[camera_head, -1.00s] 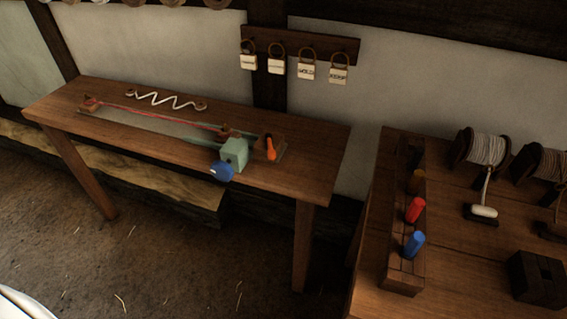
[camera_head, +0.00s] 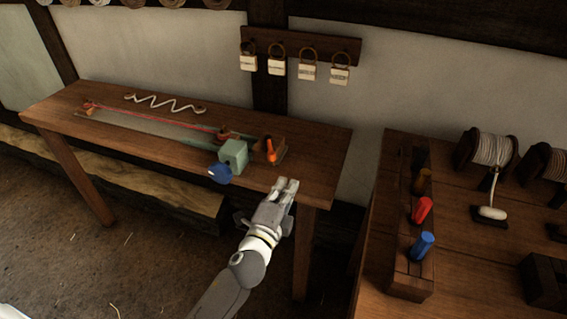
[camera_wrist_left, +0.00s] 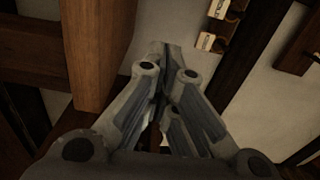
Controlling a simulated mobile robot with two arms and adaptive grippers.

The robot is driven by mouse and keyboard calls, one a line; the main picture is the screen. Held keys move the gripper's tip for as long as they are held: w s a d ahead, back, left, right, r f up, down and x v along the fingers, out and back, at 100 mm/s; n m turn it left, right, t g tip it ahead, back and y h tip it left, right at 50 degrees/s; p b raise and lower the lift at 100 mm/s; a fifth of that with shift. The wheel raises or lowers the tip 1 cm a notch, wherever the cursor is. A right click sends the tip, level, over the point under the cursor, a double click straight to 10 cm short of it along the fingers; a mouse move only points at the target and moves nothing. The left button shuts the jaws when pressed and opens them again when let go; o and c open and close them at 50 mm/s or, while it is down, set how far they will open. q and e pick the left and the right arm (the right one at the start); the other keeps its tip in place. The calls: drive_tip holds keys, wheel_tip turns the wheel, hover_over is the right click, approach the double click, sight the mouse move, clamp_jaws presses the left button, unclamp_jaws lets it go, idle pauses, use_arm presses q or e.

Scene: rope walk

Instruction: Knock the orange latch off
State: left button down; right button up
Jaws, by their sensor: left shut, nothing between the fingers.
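The orange latch (camera_head: 271,151) stands upright on a small wooden block (camera_head: 279,158) near the right end of the long wooden table (camera_head: 318,166). A pale green box (camera_head: 233,154) with a blue round knob (camera_head: 219,174) sits just left of it. My left gripper (camera_head: 288,184) is shut and empty at the table's front edge, below and slightly right of the latch, apart from it. The left wrist view shows its closed fingers (camera_wrist_left: 166,100); the latch is not seen there. My right gripper is not in view.
A red cord (camera_head: 155,117) runs along a rail left of the green box. A white zigzag rope (camera_head: 165,103) lies behind it. A second table (camera_head: 456,220) at right holds coloured pegs (camera_head: 422,246) and rope spools (camera_head: 490,150).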

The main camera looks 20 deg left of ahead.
sight(270, 147)
use_arm(q)
drive_tip(key=w, duration=0.9)
drive_tip(key=shift+w+d, duration=0.2)
drive_tip(key=shift+w, duration=0.1)
drive_tip(key=shift+w+a+p, duration=0.2)
drive_tip(key=shift+a+p, duration=0.15)
drive_tip(key=shift+p, duration=0.05)
drive_tip(key=a, duration=0.1)
drive_tip(key=s+a, duration=0.1)
drive_tip(key=a, duration=0.1)
drive_tip(key=shift+s+a+p, duration=0.1)
drive_tip(key=shift+s+p, duration=0.05)
drive_tip(key=shift+p, duration=0.25)
drive_tip(key=shift+f, duration=0.1)
